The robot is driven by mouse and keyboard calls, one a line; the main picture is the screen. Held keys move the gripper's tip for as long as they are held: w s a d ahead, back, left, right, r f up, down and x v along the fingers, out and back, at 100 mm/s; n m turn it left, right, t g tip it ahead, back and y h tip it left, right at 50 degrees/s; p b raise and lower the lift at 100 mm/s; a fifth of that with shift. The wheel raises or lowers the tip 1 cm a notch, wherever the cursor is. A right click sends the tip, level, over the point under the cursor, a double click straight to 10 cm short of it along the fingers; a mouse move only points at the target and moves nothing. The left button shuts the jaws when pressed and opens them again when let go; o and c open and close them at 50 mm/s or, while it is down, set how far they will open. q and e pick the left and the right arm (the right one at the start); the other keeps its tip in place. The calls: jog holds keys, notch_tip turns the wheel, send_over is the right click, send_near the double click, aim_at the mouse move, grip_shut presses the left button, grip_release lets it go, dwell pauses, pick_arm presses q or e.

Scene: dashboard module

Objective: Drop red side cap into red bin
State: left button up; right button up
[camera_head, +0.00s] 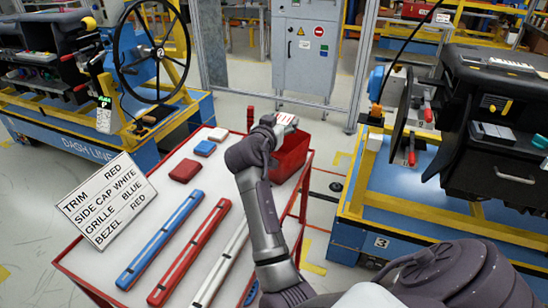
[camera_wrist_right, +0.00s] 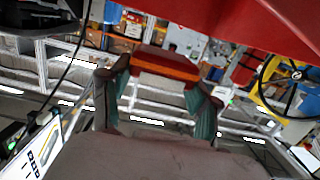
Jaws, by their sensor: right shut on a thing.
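My right gripper (camera_head: 287,121) is over the red bin (camera_head: 292,160) at the table's far right corner. In the right wrist view its fingertips (camera_wrist_right: 160,85) are shut on the red side cap (camera_wrist_right: 166,64), a small red block with an orange-looking lower face. In the head view the cap is mostly hidden by the gripper. A large red surface at the top of the wrist view looks like the bin (camera_wrist_right: 265,18). The bin's inside is mostly hidden behind my arm. My left gripper is not in view.
A sign (camera_head: 105,200) stands left. A dashboard rig (camera_head: 500,130) is right.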

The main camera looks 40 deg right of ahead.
notch_tip(320, 180, down, 3)
jog(key=shift+a+r+b, duration=0.1)
jog(key=shift+r+b, duration=0.1)
jog(key=shift+b, duration=0.35)
jog(key=shift+f, duration=0.45)
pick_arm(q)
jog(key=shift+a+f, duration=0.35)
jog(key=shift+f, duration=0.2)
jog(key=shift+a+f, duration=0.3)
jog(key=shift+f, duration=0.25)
pick_arm(e)
jog(key=o, duration=1.2)
notch_tip(320, 180, up, 10)
